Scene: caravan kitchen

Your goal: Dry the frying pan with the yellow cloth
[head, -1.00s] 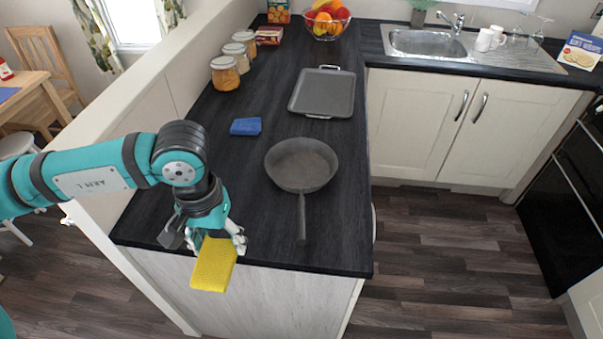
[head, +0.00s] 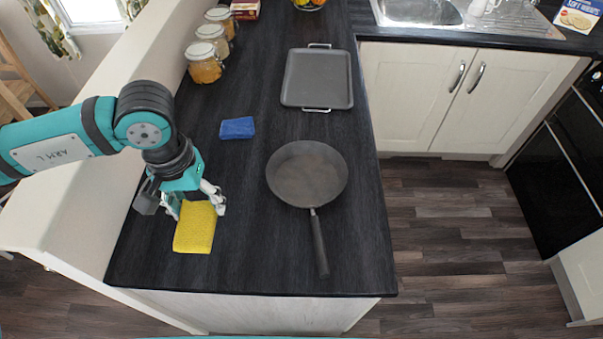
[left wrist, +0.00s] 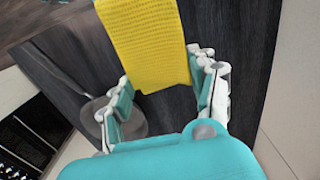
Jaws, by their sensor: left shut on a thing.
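The grey frying pan (head: 307,174) lies on the dark worktop (head: 240,270), its handle pointing toward the front edge. In the left wrist view the pan (left wrist: 97,112) is partly hidden behind my fingers. My left gripper (head: 196,205) is shut on the yellow cloth (head: 195,229), left of the pan and apart from it. The cloth (left wrist: 146,38) hangs out from between the fingers (left wrist: 162,98) in the left wrist view. I cannot tell whether the cloth touches the worktop. My right gripper is not in view.
A blue sponge (head: 237,128) lies left of the pan. A grey griddle tray (head: 317,79) lies behind it. Several jars (head: 204,62) stand along the left wall ledge. The sink (head: 420,12) is at the back right. The worktop's front is clear.

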